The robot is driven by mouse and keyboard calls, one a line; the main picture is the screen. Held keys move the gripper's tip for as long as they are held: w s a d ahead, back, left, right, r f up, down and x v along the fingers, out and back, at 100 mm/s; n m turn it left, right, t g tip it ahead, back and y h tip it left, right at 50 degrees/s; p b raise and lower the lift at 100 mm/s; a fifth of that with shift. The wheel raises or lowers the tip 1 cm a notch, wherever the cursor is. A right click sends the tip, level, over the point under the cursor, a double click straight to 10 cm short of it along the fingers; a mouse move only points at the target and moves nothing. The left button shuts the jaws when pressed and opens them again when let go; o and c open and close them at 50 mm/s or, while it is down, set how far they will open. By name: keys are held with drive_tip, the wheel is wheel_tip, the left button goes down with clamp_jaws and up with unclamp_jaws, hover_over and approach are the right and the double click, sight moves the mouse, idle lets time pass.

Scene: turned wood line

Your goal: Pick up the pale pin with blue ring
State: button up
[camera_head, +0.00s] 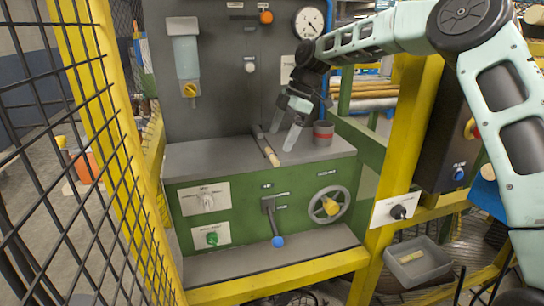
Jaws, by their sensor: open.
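A slim pale wooden pin (270,154) lies on the grey top of the green machine (200,160), pointing toward the front edge. Its far end is near a dark part, and I cannot make out a blue ring on it. The fingers are just above and to the right of the pin in the picture; I cannot tell the exact gap.
A grey bin (418,262) holding a pale piece (411,257) is at lower right. A blue-tipped lever (277,240) and handwheel (329,205) stick out in front. Yellow posts and black mesh (75,170) bound the left.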

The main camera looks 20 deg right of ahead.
sight(272, 156)
drive_tip(key=p+x, duration=0.1)
drive_tip(key=x, duration=0.4)
drive_tip(key=shift+w+f, duration=0.1)
drive_tip(key=shift+w, duration=0.05)
drive_tip(key=c, duration=0.9)
